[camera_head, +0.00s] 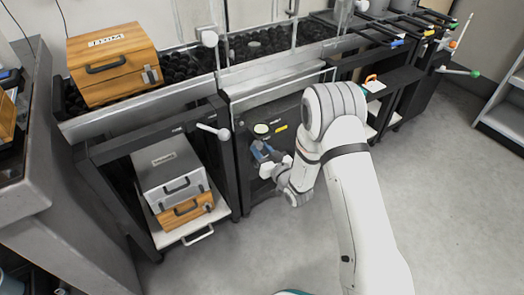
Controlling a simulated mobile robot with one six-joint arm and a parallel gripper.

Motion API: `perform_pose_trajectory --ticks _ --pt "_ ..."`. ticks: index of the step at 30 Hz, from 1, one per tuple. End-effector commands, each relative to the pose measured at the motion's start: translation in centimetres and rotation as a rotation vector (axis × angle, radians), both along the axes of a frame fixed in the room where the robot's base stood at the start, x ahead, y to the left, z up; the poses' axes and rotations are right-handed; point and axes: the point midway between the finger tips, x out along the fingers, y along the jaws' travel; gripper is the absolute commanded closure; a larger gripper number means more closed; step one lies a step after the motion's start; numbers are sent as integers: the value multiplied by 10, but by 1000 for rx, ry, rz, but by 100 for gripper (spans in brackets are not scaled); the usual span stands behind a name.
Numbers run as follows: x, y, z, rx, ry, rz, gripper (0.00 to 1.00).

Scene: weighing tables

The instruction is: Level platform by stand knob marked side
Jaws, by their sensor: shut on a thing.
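My gripper (266,153), with blue parts at its tip, is low at the dark front panel (250,170) of the middle stand. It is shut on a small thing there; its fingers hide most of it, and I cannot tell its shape. A pale round dial (261,129) sits on the panel just above my gripper. A yellow label (281,127) and small white lettering are beside it. A white-tipped lever (213,131) sticks out to the left of the panel. Which side is marked, and the platform's tilt, cannot be made out.
A wooden box (112,62) stands on the upper left shelf. A grey box (172,176) rests on another wooden box (186,212) on the lower pull-out shelf. Coloured-tipped levers (458,72) stick out at the right. The grey floor (440,190) at right is clear.

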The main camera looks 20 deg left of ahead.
Motion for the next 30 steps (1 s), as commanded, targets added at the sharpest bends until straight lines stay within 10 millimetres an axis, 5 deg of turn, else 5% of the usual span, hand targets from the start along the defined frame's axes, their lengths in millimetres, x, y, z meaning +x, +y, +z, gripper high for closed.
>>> perform_pose_trajectory --ticks 1,2,9,19,30 --pt "-1 1 0 0 0 2 91" --pt "0 1 0 0 -1 2 66" --pt "0 1 0 0 -1 2 46" --pt "-5 -5 1 -2 1 0 46" --pt "-43 -49 1 -2 2 1 46"
